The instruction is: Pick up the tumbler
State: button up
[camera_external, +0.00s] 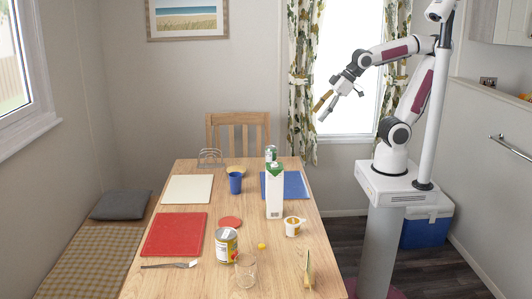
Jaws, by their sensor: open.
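Two drinking vessels stand on the wooden table (185,279), and I cannot tell for sure which one is the tumbler. A clear glass (246,271) stands upright near the front edge, just in front of a labelled tin (226,246) and partly overlapping it in the picture. A small blue cup (235,184) stands upright farther back, between the cream board and the blue board. My gripper (339,106) is open and empty, high in the air in front of the window, to the right of the table and well apart from both vessels.
A tall white carton (274,194) stands mid-table with a green-topped can (271,153) behind it. Red (174,235), cream (187,189) and blue boards (296,186) lie flat.

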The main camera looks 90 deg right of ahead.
jog(key=w+a+r+n+t+y, duration=0.1)
jog(key=w+a, duration=0.2)
jog(key=w, duration=0.7)
jog(key=w+a+n+t, duration=0.1)
jog(key=w+a+t, duration=0.15)
jog(key=w, duration=0.65)
jog(key=w+a+f+n+y, duration=0.3)
jog(key=w+a+f+n, duration=0.1)
jog(key=w+a, duration=0.9)
jog(key=n+g+y, duration=0.2)
jog(key=n+y, duration=0.3)
jog(key=y, duration=0.2)
send_over(248, 251)
jog(key=w+d, duration=0.5)
jog(key=d, duration=0.2)
notch_tip(248, 251, down, 16)
jog(key=s+a+f+g+y, duration=0.1)
jog(key=a+f, duration=0.1)
jog(key=s+a+f+n+g+y, duration=0.1)
jog(key=s+a+f, duration=0.1)
jog(key=f, duration=0.1)
jog(key=s+a+f+g+y, duration=0.1)
jog(key=s+a+f, duration=0.1)
jog(key=a, duration=0.1)
jog(key=shift+f+n, duration=0.3)
jog(key=shift+f, duration=0.1)
jog(key=shift+s+a+f, duration=0.15)
jog(key=shift+s, duration=0.05)
jog(key=shift+f, duration=0.1)
